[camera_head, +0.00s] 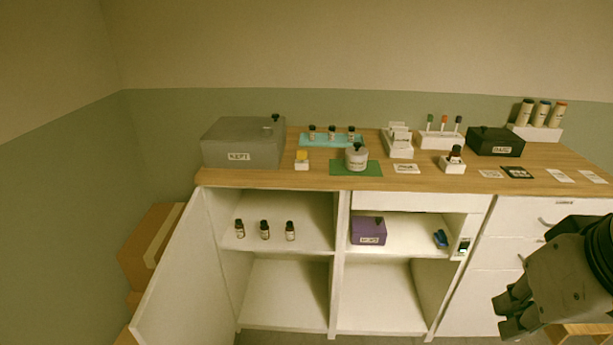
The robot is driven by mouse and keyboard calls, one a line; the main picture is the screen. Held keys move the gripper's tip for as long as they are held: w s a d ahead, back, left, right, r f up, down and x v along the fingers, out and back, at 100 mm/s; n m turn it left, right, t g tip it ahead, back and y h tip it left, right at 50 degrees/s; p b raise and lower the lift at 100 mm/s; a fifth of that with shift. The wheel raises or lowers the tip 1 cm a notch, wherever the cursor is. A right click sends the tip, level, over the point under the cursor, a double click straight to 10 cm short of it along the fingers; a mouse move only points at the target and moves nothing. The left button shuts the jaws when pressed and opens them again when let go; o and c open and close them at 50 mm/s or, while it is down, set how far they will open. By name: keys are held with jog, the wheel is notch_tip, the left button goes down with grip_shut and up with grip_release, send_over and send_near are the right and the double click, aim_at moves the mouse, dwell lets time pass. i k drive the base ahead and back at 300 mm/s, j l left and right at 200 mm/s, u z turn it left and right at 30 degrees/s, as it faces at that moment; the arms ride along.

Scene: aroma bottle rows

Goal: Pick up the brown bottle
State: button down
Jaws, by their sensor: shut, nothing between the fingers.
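Several small dark bottles with pale labels are in view, and I cannot tell for certain which is the brown bottle. One reddish-brown bottle (455,153) stands upright in a white holder (452,168) on the counter. A row of three dark brown bottles (264,230) stands on the upper shelf of the open left cabinet. Three more dark bottles (331,133) stand on a teal tray (308,143) at the back of the counter. My gripper (508,313) is at the lower right, in front of the cabinets and below the counter, shut and empty, apart from all bottles.
The counter (440,182) also carries a grey box (240,150), a white jar (356,157) on a green mat, a black box (495,142) and cards. A purple box (368,231) sits in the middle compartment. The open cabinet door (180,280) juts out at left.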

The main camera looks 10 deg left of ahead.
aim_at(264, 229)
jog(key=i+l, duration=0.1)
jog(key=i, duration=0.2)
jog(key=i+l, duration=0.15)
jog(key=i, duration=0.2)
jog(key=i+l+u, duration=0.1)
jog(key=i+u, duration=0.25)
jog(key=i+l+u, duration=0.1)
jog(key=u, duration=0.25)
jog(key=i+l+u, duration=0.3)
jog(key=k+u, duration=0.1)
jog(key=u, duration=0.7)
